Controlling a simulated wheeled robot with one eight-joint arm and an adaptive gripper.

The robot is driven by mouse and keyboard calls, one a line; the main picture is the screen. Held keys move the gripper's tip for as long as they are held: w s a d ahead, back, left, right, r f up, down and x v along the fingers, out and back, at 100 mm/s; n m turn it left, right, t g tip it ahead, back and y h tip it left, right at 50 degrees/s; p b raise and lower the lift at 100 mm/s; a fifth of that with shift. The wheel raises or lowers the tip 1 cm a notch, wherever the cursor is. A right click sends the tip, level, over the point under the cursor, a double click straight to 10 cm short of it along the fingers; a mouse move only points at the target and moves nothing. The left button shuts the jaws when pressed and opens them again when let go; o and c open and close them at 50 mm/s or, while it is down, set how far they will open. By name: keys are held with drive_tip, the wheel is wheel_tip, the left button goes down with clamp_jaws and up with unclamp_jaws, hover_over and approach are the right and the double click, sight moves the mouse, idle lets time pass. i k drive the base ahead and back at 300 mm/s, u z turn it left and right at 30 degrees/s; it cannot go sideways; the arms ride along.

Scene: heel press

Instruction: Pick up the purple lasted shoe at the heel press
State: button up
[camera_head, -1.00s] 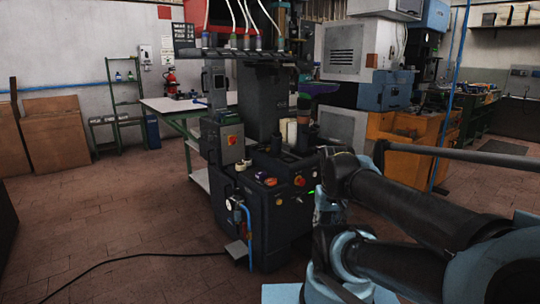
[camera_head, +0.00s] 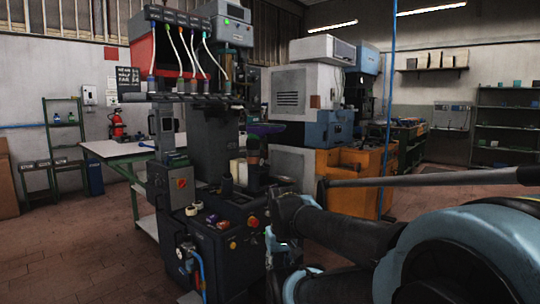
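A dark purple shape, which looks like the lasted shoe (camera_head: 266,128), sits at the top of an upright post (camera_head: 253,158) on the right side of the heel press (camera_head: 210,130). It is small and dark in the view, so its exact pose is hard to tell. My arm reaches in from the right edge, in front of the press's lower right side.
The press base carries red and yellow knobs (camera_head: 253,222) and small round parts. A green-legged table (camera_head: 115,150) stands behind it at left. An orange cabinet (camera_head: 350,178) and a blue-and-white machine (camera_head: 305,90) stand behind at right. Open brick floor lies at left.

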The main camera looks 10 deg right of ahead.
sight(258, 130)
drive_tip(key=z, duration=0.45)
drive_tip(key=k, duration=0.5)
drive_tip(key=z, duration=0.9)
drive_tip(key=k, duration=0.8)
drive_tip(key=z, duration=0.7)
drive_tip(key=i, duration=1.5)
drive_tip(key=u, duration=0.4)
drive_tip(key=i, duration=1.1)
drive_tip(key=u, duration=0.85)
drive_tip(key=i, duration=1)
drive_tip(key=u, duration=1.1)
drive_tip(key=i, duration=0.7)
drive_tip(key=u, duration=0.4)
